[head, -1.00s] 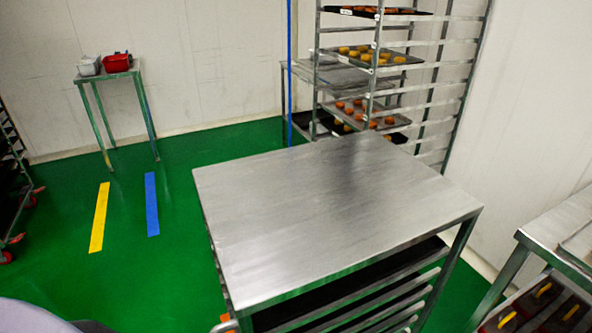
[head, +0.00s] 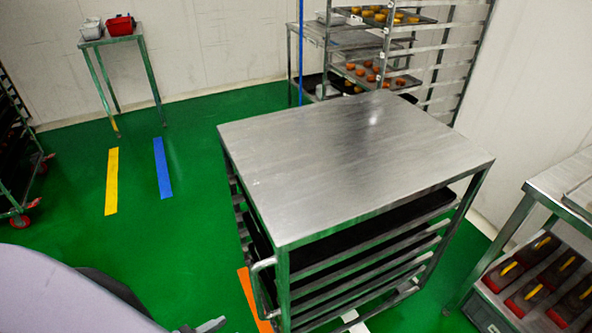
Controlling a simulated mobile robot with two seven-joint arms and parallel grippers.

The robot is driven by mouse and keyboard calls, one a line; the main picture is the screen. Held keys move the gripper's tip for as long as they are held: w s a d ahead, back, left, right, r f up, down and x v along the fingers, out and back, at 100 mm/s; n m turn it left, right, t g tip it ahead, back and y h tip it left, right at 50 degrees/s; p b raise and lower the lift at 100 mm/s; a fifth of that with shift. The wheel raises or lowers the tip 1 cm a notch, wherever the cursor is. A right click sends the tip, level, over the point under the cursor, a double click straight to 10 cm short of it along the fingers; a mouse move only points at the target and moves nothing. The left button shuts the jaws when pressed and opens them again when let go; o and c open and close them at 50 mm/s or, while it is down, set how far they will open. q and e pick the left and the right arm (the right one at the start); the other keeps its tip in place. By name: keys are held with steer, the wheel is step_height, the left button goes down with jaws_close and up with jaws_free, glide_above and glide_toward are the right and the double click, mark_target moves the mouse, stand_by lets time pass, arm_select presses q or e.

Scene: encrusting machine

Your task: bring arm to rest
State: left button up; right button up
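A pale lilac part of my own body or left arm (head: 60,290) fills the lower left corner of the head view, with a dark part beside it. A small grey tip (head: 208,325) shows at the bottom edge just right of it. It may belong to my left gripper, but it is cut off, and I cannot tell whether that gripper is open or shut. My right gripper is not in view. No object shows in a gripper.
A bare steel-topped rack cart (head: 350,165) stands in the middle. A tall tray rack (head: 388,55) is behind it, and a small table (head: 110,38) with a red bin (head: 119,25) is at the back left. A crate of dark moulds (head: 490,300) is at the lower right.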

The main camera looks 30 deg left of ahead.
arm_select(q)
steer(key=w+d+r+n+g+y, duration=0.1)
steer(key=w+d+r+g+y, duration=0.1)
steer(key=d+r+g+y, duration=0.15)
steer(key=s+d+r+g, duration=0.1)
steer(key=s+r+g, duration=0.45)
steer(key=r, duration=0.25)
steer(key=w+d+f+t+h+p, duration=0.1)
steer(key=w+d+f+t+h, duration=0.1)
steer(key=w+f+t, duration=0.4)
steer(key=shift+w+d+f+t+p, duration=0.4)
steer(key=shift+d+f, duration=0.15)
steer(key=shift+f, duration=0.4)
